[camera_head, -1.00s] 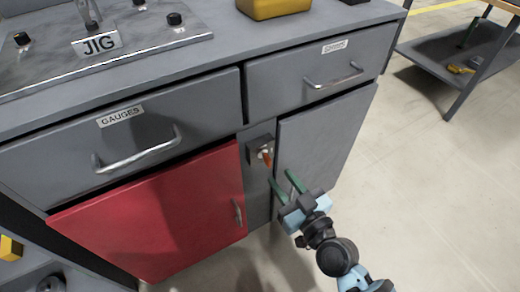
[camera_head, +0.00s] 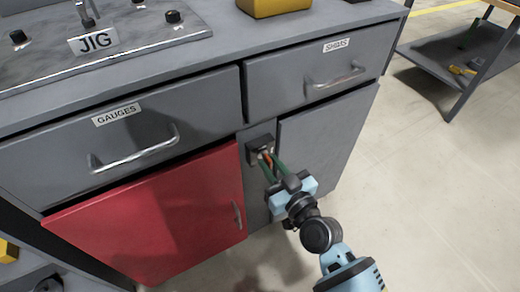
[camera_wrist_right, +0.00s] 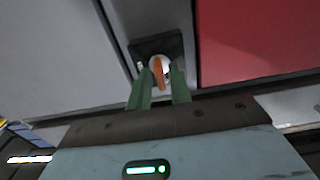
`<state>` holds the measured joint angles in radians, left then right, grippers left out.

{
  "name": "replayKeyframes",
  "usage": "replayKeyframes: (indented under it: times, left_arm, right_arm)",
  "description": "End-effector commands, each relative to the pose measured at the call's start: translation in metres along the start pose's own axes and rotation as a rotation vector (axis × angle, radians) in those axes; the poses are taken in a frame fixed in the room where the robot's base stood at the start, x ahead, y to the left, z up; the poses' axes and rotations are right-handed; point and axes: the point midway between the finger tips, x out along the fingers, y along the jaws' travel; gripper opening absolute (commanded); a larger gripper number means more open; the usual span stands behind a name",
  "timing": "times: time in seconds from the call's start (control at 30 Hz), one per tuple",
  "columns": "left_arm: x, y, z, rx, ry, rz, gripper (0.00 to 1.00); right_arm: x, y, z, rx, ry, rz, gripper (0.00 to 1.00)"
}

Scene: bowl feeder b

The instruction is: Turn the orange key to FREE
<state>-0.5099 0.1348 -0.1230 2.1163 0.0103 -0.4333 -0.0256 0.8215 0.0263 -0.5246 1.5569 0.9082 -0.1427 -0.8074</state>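The orange key (camera_head: 267,157) sits in a lock on a dark square plate (camera_head: 260,143), on the post between the red door and the grey right door. It also shows in the right wrist view (camera_wrist_right: 158,72), in front of a pale round lock face. My right gripper (camera_head: 270,163) is at the key, its green fingers pointing at the lock. In the right wrist view one finger stands on each side of the key, with small gaps visible, so it looks open around it. Any FREE marking is not readable. My left gripper is not in view.
The red door (camera_head: 160,215) is left of the lock, the grey door (camera_head: 320,150) right. The GAUGES drawer (camera_head: 60,150) and SHIMS drawer (camera_head: 290,85) are above. A JIG plate (camera_head: 140,30) and yellow bin (camera_head: 272,8) are on top.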

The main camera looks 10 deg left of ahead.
Motion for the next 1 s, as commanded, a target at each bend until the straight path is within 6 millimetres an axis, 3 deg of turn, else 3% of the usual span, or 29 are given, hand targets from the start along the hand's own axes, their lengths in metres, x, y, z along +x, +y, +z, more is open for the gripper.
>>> replayKeyframes:
  times: [0.03, 0.13, 0.5, 0.8, 1.0]
  left_arm:
    - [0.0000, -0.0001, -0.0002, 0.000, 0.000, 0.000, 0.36]
    - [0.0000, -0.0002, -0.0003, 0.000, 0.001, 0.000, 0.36]
    - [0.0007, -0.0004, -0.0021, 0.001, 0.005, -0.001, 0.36]
    - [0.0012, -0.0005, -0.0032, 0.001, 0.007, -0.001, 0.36]
    - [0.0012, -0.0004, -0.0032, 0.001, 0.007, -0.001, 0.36]
  right_arm:
    - [-0.0001, 0.0000, 0.0001, 0.000, 0.000, 0.000, 0.14]
    - [-0.0002, 0.0000, 0.0002, 0.000, 0.000, 0.000, 0.01]
    - [-0.0004, 0.0000, 0.0003, 0.016, 0.000, 0.000, 0.00]
    - [-0.0005, -0.0002, 0.0006, 0.369, -0.001, 0.000, 0.00]
    - [-0.0006, -0.0001, 0.0008, 0.442, -0.002, 0.000, 0.00]
